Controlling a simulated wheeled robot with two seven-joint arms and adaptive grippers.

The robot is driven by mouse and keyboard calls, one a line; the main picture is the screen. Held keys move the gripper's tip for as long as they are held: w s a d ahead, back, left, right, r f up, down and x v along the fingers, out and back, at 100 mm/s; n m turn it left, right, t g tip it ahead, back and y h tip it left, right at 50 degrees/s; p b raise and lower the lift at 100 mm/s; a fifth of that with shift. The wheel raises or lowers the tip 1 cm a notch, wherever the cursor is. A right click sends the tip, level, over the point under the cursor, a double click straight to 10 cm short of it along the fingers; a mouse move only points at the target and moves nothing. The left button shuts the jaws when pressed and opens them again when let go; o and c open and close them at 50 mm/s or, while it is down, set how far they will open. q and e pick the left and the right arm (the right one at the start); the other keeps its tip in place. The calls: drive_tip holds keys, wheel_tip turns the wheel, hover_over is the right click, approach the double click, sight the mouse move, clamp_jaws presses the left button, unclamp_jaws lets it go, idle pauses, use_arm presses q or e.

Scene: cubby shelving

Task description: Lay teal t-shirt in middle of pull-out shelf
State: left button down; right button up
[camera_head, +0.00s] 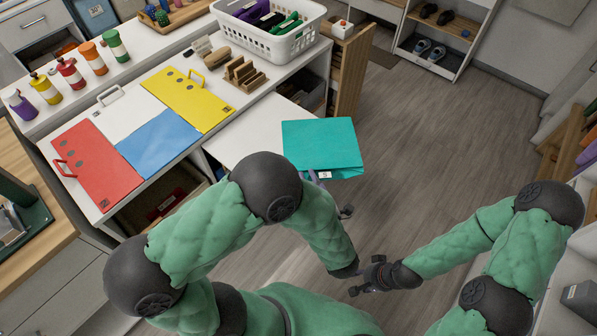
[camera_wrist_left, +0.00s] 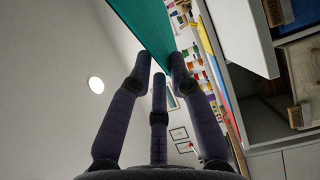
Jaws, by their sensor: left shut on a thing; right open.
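The teal t-shirt (camera_head: 320,142) is a flat folded rectangle at the right end of the white pull-out shelf (camera_head: 245,128) in the head view, jutting past its edge over the floor. Whether it touches the shelf cannot be told. My left gripper (camera_head: 322,180) is shut on the shirt's near edge, its fingers partly hidden behind my forearm. The left wrist view shows the left gripper (camera_wrist_left: 160,65) with its fingers at the t-shirt (camera_wrist_left: 142,22). My right gripper (camera_head: 368,282) is open and empty above the floor, at lower centre.
The counter above the shelf holds red (camera_head: 95,165), white, blue (camera_head: 160,142) and yellow (camera_head: 188,98) panels, wooden blocks and a white basket (camera_head: 270,38). Several coloured bottles (camera_head: 68,74) stand behind. The shelf's visible top is bare. Floor is open to the right.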

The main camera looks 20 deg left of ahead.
use_arm(q)
drive_tip(key=w+a+f+b, duration=0.4)
drive_tip(key=w+f+b, duration=0.2)
drive_tip(key=f, duration=0.4)
drive_tip(key=shift+w+a+f, duration=0.25)
drive_tip(key=shift+w+f, duration=0.05)
drive_tip(key=shift+w, duration=0.55)
drive_tip(key=shift+f, duration=0.1)
drive_tip(key=shift+f, duration=0.1)
drive_tip(key=c, duration=1.2)
unclamp_jaws()
drive_tip(key=shift+o, duration=0.3)
